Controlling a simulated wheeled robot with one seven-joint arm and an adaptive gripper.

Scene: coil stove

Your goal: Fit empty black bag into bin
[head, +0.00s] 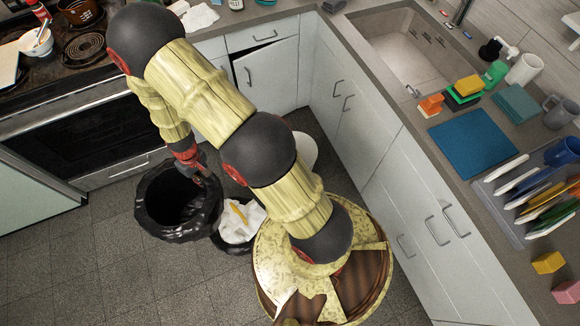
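The black bag (150,215) stands on the floor in front of the oven, its wide mouth open upward and its rim wrinkled. Its dark inside looks empty. I cannot tell whether a bin is inside it. My gripper (203,180) is at the bag's upper right rim, pointing down, and seems to touch or overlap it. The fingers are small and dark, so I cannot tell whether they are shut on the rim. A white round container (305,152), possibly a bin, is partly hidden behind my arm by the cabinets.
A smaller black bag or container (230,244) with white crumpled rubbish (240,223) and a yellow piece stands right of the open bag. The oven (85,135) and cabinets (348,125) border the floor (125,285). Free floor lies at the lower left. A cabinet door looks slightly ajar.

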